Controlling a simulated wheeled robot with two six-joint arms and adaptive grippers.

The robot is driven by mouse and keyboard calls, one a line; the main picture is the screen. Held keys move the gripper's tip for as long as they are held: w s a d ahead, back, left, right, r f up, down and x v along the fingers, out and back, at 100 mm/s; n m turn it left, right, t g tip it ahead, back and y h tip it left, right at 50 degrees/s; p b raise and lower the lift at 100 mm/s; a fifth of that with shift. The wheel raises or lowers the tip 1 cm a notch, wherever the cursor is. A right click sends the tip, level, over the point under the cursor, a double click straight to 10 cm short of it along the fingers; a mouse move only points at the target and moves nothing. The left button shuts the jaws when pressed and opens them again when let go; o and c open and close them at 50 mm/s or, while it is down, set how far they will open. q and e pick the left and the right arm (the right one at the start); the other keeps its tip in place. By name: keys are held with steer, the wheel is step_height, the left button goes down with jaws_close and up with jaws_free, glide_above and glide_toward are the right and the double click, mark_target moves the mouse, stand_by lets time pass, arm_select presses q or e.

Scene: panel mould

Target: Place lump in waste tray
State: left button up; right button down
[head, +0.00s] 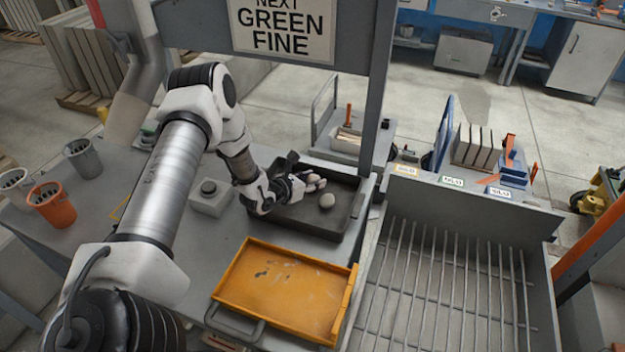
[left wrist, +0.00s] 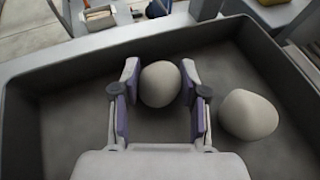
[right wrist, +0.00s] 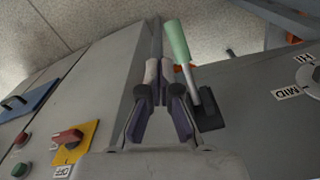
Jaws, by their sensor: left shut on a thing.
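My left gripper (head: 303,184) is inside a dark grey tray (head: 335,232) in the head view. In the left wrist view, the left gripper (left wrist: 160,92) has its purple-lined fingers on either side of a pale rounded lump (left wrist: 160,84) and is shut on it. A second pale lump (left wrist: 248,114) lies on the tray floor beside the right finger; it also shows in the head view (head: 327,201). My right gripper (right wrist: 158,78) appears shut and empty, beside a green-handled lever (right wrist: 177,42). Which tray is the waste tray cannot be told.
A shallow orange tray (head: 285,291) lies in front of the dark tray. A grey box with a metal bar grate (head: 445,285) stands to the right. An orange cup (head: 52,205) and grey cups are at the left. A sign (head: 283,30) hangs above the bench.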

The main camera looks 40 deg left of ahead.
arm_select(q)
steer(key=o, duration=0.9)
steer(key=shift+f, duration=0.15)
steer(key=shift+o, duration=0.2)
steer(key=shift+w, duration=0.2)
steer(key=shift+s, duration=0.1)
steer(key=shift+s+r, duration=0.25)
steer(key=shift+r, duration=0.05)
steer(key=p+v, duration=0.1)
steer(key=v, duration=1)
steer(key=shift+w+a+r+p, duration=0.1)
steer(key=shift+r+p, duration=0.05)
steer(key=shift+p, duration=0.15)
steer(key=shift+s, duration=0.25)
